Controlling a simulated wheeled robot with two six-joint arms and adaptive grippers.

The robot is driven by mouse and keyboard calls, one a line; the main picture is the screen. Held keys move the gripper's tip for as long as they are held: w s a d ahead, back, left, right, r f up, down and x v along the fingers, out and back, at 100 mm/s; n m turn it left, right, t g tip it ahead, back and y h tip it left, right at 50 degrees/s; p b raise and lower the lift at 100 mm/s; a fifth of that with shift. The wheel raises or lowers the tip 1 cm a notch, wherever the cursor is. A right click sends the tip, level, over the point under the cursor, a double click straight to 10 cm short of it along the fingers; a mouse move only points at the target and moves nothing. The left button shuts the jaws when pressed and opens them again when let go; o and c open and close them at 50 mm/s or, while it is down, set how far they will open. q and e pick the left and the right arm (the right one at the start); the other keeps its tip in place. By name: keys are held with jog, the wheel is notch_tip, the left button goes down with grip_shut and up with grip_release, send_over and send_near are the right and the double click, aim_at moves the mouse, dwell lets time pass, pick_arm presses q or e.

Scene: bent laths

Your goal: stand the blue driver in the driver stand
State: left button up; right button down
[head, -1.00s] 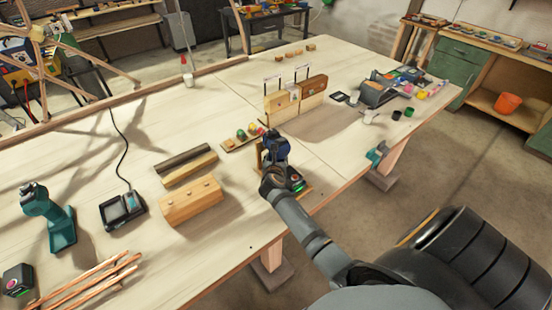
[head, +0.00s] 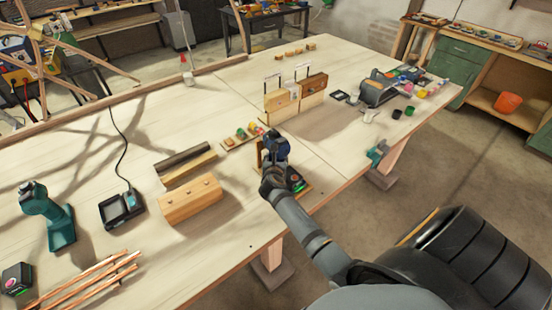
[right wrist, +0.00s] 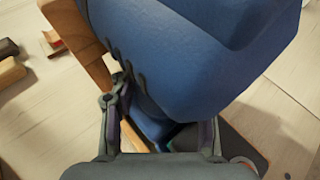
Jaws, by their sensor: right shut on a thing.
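The blue driver (head: 276,149) is in my right gripper (head: 273,170), over the near edge of the bench in the head view. In the right wrist view the blue driver (right wrist: 205,60) fills the upper middle, between and beyond the fingers of the gripper (right wrist: 160,125), which is shut on it. The wooden driver stand (head: 260,158) is right beside the driver, mostly hidden by it and my arm. A wooden upright of the stand (right wrist: 82,40) shows left of the driver in the wrist view. Whether the driver rests in the stand cannot be told. My left gripper is out of view.
A teal driver (head: 50,215) stands at the left beside a black charger (head: 121,209). Wooden blocks (head: 191,201), copper rods (head: 85,283) and small coloured pieces (head: 243,133) lie on the bench. Wooden blocks with clamps (head: 296,95) stand behind. The bench's near edge is close to my arm.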

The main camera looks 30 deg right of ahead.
jog(key=shift+w+f+b, duration=0.1)
jog(key=shift+f+b, duration=0.2)
dwell(0.4)
jog(key=c, duration=0.9)
grip_release()
jog(key=o, duration=0.3)
jog(key=shift+o, duration=0.2)
jog(key=shift+s+f, duration=0.2)
jog(key=shift+f, duration=0.05)
jog(key=v, duration=1.2)
jog(key=shift+r, duration=0.2)
